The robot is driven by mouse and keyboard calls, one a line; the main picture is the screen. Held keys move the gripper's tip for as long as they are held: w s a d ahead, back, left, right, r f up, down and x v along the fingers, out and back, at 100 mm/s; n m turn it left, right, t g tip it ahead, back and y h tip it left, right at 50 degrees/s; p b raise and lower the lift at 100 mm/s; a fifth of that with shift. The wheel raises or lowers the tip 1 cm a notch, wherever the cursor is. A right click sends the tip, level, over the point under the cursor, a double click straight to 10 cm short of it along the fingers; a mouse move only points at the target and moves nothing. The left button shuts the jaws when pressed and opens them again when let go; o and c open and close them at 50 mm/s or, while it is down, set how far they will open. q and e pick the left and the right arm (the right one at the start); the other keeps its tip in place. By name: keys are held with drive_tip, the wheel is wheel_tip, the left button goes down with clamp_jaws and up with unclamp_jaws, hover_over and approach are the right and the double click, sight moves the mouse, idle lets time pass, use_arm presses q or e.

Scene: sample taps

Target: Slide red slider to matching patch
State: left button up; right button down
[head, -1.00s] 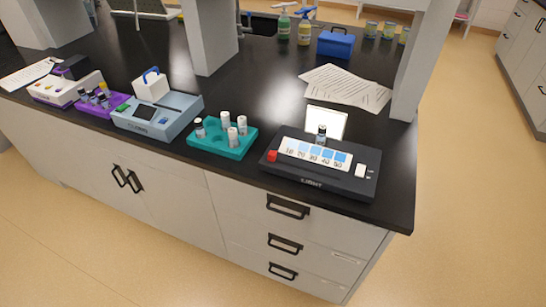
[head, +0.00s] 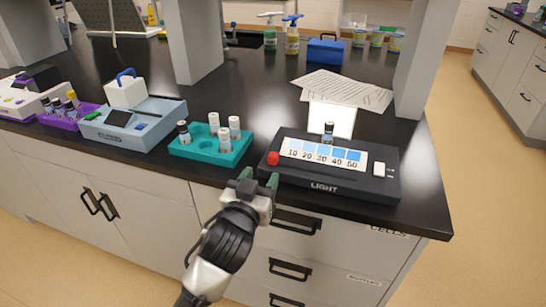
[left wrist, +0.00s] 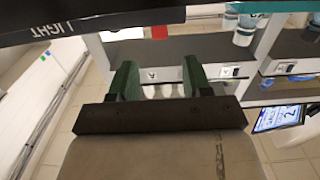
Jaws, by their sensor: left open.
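The red slider (head: 273,158) sits at the left end of a strip of blue patches (head: 323,154) marked 10 to 50, pale at the left and deeper at the right. The strip is on the black LIGHT box (head: 345,187). A dark-capped vial (head: 328,133) stands behind the strip before a lit white panel (head: 339,117). My left gripper (head: 258,180) is open and empty, in front of the bench edge, below and left of the slider, apart from it. In the left wrist view its two green fingers (left wrist: 158,80) are spread; a red piece (left wrist: 159,32) shows beyond them. My right gripper is out of view.
A teal rack (head: 210,154) with several vials stands left of the box. A white switch (head: 379,169) is at the box's right end. A grey-blue instrument (head: 135,130) is further left. Papers (head: 343,88) and a pillar (head: 424,60) lie behind.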

sight(272, 158)
use_arm(q)
drive_tip(key=x, duration=0.9)
drive_tip(key=shift+f, duration=0.1)
drive_tip(key=shift+c, duration=0.5)
clamp_jaws()
